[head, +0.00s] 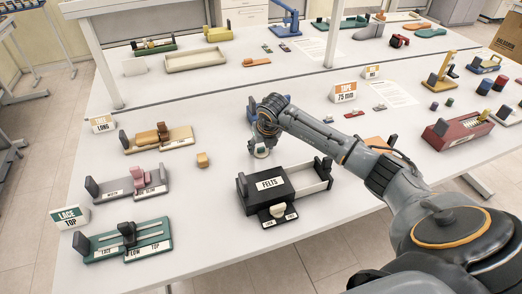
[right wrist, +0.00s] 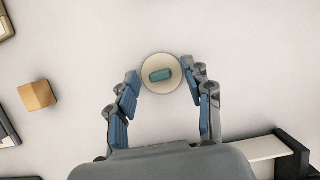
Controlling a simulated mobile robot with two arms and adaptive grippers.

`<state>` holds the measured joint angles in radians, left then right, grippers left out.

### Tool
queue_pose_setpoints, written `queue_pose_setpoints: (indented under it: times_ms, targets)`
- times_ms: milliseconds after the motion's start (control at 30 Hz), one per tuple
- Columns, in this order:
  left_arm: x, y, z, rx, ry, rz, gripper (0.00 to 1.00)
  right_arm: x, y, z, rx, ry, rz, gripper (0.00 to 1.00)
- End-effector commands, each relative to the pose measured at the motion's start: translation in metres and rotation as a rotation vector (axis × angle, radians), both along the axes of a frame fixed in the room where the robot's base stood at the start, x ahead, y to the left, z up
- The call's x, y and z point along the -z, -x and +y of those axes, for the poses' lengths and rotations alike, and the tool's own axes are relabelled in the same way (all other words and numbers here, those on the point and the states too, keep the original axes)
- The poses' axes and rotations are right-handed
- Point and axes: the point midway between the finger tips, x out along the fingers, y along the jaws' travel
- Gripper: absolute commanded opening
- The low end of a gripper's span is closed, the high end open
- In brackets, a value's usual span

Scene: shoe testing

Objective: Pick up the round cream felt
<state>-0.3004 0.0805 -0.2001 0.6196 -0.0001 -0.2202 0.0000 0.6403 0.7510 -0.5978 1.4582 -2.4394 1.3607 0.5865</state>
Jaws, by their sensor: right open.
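The round cream felt (right wrist: 148,87) shows in the right wrist view as a pale disc with a small teal piece (right wrist: 160,75) on its top. My right gripper (right wrist: 166,82) is open, with its blue-padded fingers on the left and right of the disc and the fingertips near its edges. I cannot tell whether they touch it. In the head view my right gripper (head: 261,150) points down at the white table behind the black FELTS box (head: 262,183), and the felt is mostly hidden there. My left gripper is in neither view.
The FELTS box has a pale open tray (head: 310,178) at its right and a small black holder (head: 278,217) in front. A wooden cube (head: 202,160) lies to the left and shows in the right wrist view (right wrist: 37,95). The table between cube and gripper is clear.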

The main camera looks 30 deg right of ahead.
Motion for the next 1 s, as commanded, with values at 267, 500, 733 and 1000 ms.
queue_pose_setpoints:
  times_ms: [267, 500, 733, 1000]
  targets:
    - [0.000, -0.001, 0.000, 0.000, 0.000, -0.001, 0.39, 0.000, 0.000, 0.000, 0.000, 0.000, 0.000, 0.11]
    - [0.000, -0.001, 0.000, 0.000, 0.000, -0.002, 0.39, 0.000, 0.000, 0.000, 0.000, 0.000, 0.000, 0.11]
    - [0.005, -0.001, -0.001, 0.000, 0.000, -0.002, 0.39, -0.006, -0.001, 0.000, 0.000, 0.000, -0.003, 0.11]
    - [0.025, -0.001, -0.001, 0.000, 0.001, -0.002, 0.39, -0.044, 0.012, 0.003, -0.003, 0.002, -0.005, 0.11]
